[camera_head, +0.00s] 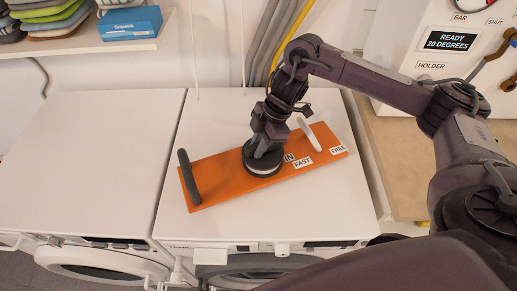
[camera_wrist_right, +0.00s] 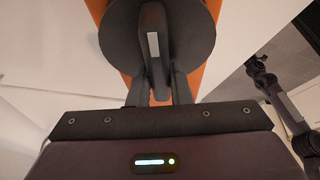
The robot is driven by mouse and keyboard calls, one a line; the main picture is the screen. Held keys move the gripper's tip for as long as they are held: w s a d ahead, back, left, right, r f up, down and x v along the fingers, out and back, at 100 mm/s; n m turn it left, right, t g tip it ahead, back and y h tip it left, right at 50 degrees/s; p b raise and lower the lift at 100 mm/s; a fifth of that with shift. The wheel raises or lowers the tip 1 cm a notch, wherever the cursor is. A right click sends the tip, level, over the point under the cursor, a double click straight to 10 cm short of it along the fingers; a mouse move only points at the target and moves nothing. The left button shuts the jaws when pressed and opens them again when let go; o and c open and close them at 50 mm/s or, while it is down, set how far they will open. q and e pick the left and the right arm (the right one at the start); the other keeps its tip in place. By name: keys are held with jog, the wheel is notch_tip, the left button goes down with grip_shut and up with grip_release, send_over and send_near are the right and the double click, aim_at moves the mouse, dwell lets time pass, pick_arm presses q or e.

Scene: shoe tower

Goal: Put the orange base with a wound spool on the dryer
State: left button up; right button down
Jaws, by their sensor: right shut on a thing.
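The orange base (camera_head: 215,189) lies flat and slanted on top of the right-hand white machine (camera_head: 222,115); I cannot tell from its markings whether this is the dryer. A dark post (camera_head: 188,176) stands at the base's left end and a white post (camera_head: 309,134) near its right end. The spool (camera_head: 262,168), a dark disc with a pale band, is at the middle of the base. My right gripper (camera_head: 268,146) is shut on the spool's upright grip, also seen from above in the right wrist view (camera_wrist_right: 153,45). My left gripper is not seen.
Another white machine (camera_head: 85,150) with a bare top stands on the left. A shelf (camera_head: 80,45) holds folded cloths and a blue box (camera_head: 130,23). A wooden counter (camera_head: 398,165) and a panel with labels (camera_head: 447,40) are on the right. Cables hang behind.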

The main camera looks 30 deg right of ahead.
notch_tip(320, 180, down, 2)
jog(key=shift+w+f, duration=0.1)
jog(key=c, duration=1.3)
grip_release()
jog(key=shift+d+r, duration=0.15)
jog(key=shift+r, duration=0.2)
jog(key=v, duration=0.5)
jog(key=shift+b, duration=0.35)
jog(key=p+v, duration=0.1)
jog(key=v, duration=0.3)
jog(key=shift+d+r, duration=0.1)
jog(key=shift+r, duration=0.25)
jog(key=shift+p+v, duration=0.45)
jog(key=shift+v, duration=0.35)
